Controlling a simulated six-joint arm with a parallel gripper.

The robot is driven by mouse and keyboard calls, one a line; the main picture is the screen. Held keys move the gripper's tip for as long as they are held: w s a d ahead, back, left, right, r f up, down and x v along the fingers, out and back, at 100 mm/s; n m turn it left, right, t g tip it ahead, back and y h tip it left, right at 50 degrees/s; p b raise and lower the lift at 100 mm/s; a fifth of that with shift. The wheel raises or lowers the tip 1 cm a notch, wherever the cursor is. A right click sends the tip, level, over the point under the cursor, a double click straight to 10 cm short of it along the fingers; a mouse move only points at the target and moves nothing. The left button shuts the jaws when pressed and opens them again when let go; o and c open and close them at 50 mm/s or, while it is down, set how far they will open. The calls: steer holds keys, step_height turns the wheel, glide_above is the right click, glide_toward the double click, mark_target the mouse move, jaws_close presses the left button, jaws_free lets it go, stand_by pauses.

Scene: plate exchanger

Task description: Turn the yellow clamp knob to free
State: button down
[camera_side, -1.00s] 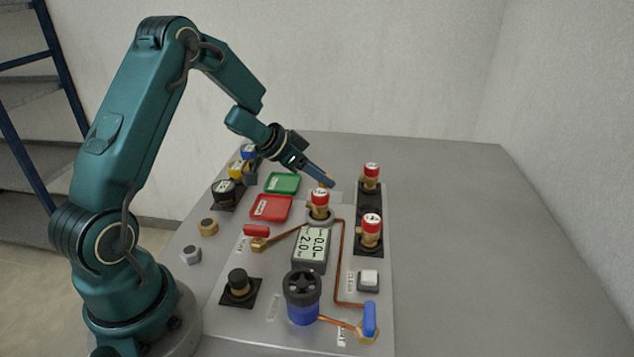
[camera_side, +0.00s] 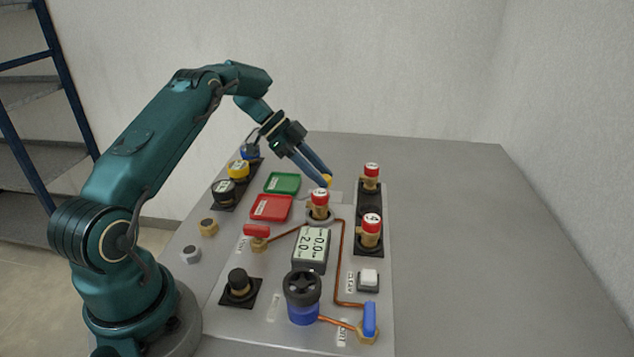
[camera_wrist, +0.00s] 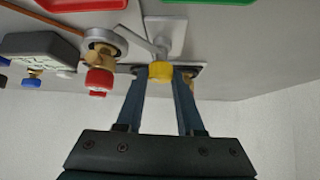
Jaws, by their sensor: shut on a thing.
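The yellow clamp knob (camera_side: 328,180) is small and sits at the back of the panel, behind a red-capped brass valve (camera_side: 319,201). In the wrist view the knob (camera_wrist: 161,71) shows between my two blue-grey fingertips, with a grey clamp arm running beyond it. My gripper (camera_side: 325,181) reaches down to it from the upper left and is shut on the knob, one finger on each side. In the wrist view my gripper (camera_wrist: 160,76) holds it at the fingertips. The knob's setting cannot be read.
The red-capped valve (camera_wrist: 98,80) stands close beside my fingers. Green (camera_side: 282,183) and red (camera_side: 270,208) trays lie to the left. More red-capped valves (camera_side: 370,230) stand right. A display (camera_side: 310,249) and a red-handled valve (camera_side: 257,231) are nearer the front. The table's right side is clear.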

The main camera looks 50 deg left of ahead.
steer(key=shift+d+m+g+h, duration=0.1)
steer(key=shift+m+g+h, duration=0.3)
steer(key=shift+m+g, duration=0.3)
stand_by(0.4)
steer(key=c, duration=0.5)
jaws_free()
steer(key=shift+a+r, duration=0.1)
steer(key=shift+a, duration=0.1)
steer(key=v, duration=0.2)
steer(key=shift+a+r, duration=0.25)
steer(key=shift+s+v, duration=0.2)
steer(key=shift+v, duration=0.9)
steer(key=shift+d, duration=0.15)
